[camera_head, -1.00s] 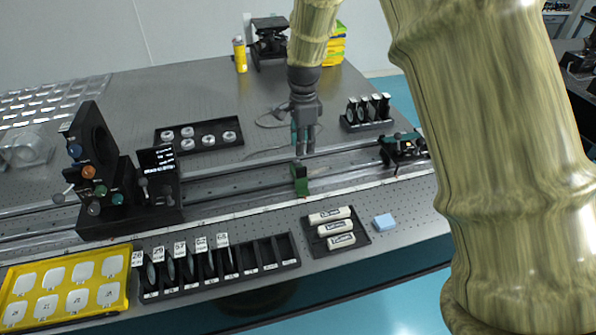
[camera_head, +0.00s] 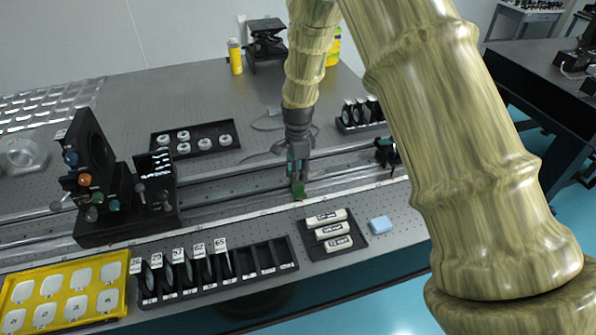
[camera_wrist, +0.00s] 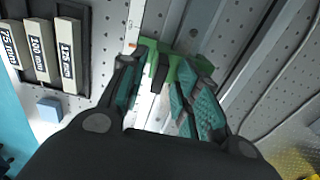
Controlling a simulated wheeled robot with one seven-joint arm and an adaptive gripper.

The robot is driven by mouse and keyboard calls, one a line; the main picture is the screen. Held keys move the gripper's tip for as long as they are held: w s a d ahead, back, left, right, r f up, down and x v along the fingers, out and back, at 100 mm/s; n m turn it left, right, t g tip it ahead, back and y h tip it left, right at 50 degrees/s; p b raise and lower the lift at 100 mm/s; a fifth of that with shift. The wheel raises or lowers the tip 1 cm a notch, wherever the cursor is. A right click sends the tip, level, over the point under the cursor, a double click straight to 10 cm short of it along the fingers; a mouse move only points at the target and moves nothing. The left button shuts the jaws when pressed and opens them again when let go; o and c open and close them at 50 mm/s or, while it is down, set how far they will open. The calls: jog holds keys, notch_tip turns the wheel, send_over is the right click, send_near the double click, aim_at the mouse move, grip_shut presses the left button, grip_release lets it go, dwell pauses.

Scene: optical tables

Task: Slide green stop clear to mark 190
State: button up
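The green stop (camera_head: 298,190) stands at the front rail by the white scale strip. My gripper (camera_head: 299,173) points down just above it and hides its upper part. In the wrist view the green stop (camera_wrist: 163,53) shows between and beyond the teal finger pads. My gripper (camera_wrist: 162,88) is open, with one finger left of the stop's black part and the other to the right. I cannot tell whether either finger touches the stop. The scale strip (camera_head: 250,214) runs along the rail; its numbers are too small to read.
A black lens-mount assembly (camera_head: 100,190) stands on the rail at the left, and a dark carriage (camera_head: 386,152) at the right. A tray of labelled white boxes (camera_head: 353,247), a blue block (camera_head: 380,224) and a black lens rack (camera_head: 215,280) lie in front of the rail.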

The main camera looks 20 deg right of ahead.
jog(key=shift+f, duration=0.6)
grip_shut()
jog(key=shift+d, duration=0.1)
